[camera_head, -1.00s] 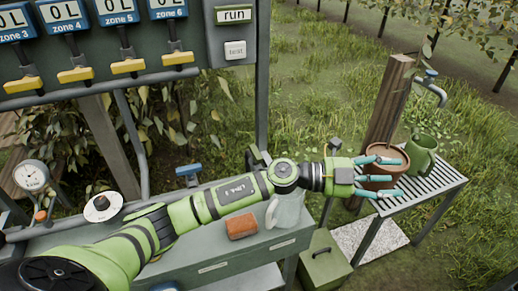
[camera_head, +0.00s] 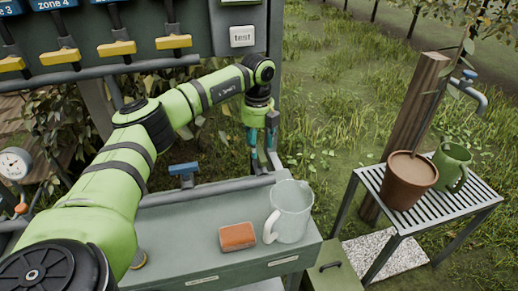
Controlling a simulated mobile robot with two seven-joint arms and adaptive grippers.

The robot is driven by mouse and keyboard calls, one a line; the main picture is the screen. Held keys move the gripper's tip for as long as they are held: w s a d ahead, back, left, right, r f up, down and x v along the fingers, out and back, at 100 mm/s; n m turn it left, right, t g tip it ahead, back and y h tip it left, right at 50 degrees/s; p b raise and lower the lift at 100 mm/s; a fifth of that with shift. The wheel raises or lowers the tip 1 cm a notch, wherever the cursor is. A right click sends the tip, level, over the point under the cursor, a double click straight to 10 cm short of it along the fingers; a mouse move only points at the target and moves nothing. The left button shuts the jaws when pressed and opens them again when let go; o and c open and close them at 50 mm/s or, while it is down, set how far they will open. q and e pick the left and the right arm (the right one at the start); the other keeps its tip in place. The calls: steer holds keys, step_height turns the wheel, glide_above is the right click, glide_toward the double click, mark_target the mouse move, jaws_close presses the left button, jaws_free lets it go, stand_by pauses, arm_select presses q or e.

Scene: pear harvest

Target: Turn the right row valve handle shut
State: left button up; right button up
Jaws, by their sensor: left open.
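A blue T-shaped valve handle (camera_head: 184,169) stands on the grey pipe behind the bench. I cannot tell for certain that it is the right row valve handle. My left gripper (camera_head: 264,163) points down to the right of this handle, behind the bench's back edge. Its teal fingers are apart and nothing shows between them. It does not touch the blue handle. Several yellow handles (camera_head: 117,48) hang on the zone panel above. My right gripper is out of view.
A clear jug (camera_head: 289,212) and an orange-brown block (camera_head: 237,236) stand on the grey-green bench (camera_head: 190,228). A brown pot (camera_head: 408,181) and a green watering can (camera_head: 452,165) stand on a slatted rack (camera_head: 436,214). A wooden post (camera_head: 405,125) rises behind. Grass lies open between.

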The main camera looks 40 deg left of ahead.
mark_target(258, 153)
arm_select(q)
steer(key=shift+f, duration=1.55)
jaws_close()
